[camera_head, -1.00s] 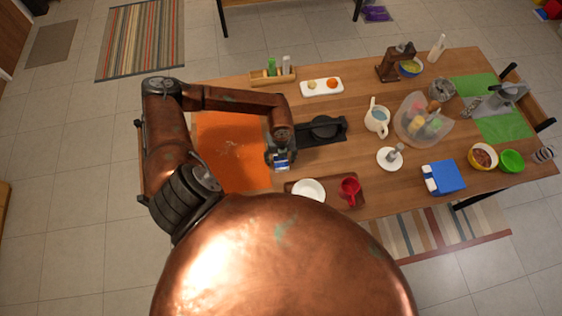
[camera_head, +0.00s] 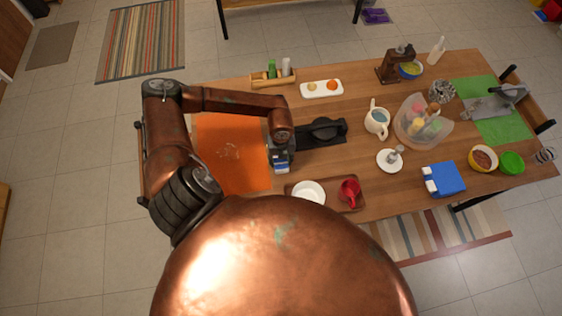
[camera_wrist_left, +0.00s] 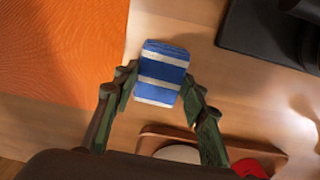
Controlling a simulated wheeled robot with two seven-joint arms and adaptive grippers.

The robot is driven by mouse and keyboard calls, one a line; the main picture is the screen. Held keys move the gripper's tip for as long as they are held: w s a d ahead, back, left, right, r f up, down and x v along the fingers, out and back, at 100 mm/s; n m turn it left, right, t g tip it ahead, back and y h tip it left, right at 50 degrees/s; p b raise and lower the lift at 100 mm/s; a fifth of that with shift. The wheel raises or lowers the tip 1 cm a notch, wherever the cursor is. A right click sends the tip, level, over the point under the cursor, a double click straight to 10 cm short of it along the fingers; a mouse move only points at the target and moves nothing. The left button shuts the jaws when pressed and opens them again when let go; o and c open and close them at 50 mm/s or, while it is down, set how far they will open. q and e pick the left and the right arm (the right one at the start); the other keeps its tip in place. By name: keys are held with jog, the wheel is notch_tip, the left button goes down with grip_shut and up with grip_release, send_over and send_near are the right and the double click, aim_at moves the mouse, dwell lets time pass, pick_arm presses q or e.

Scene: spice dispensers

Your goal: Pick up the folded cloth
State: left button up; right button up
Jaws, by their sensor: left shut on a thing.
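The folded cloth (camera_wrist_left: 162,72) is blue with white stripes and sits between the fingers of my left gripper (camera_wrist_left: 160,80) in the left wrist view. Both fingers touch its sides, and the gripper is shut on it. In the head view the cloth (camera_head: 281,168) shows small below my left gripper (camera_head: 280,157), between the orange mat and the black stand. I cannot tell whether the cloth touches the table. My right gripper is in neither view.
The orange mat (camera_head: 228,172) lies left of the cloth and the black stand (camera_head: 318,141) right of it. A brown tray (camera_head: 330,206) with a white bowl (camera_head: 308,190) and red cup (camera_head: 349,191) is close on the near side. A white jug (camera_head: 376,121) stands farther right.

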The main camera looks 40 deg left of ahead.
pick_arm(q)
jog(key=shift+r, duration=0.65)
jog(key=s+d+r, duration=0.9)
jog(key=s+r, duration=0.1)
jog(key=r, duration=0.1)
jog(key=shift+s+d+r, duration=0.15)
jog(key=shift+d+r, duration=0.1)
jog(key=shift+r, duration=0.05)
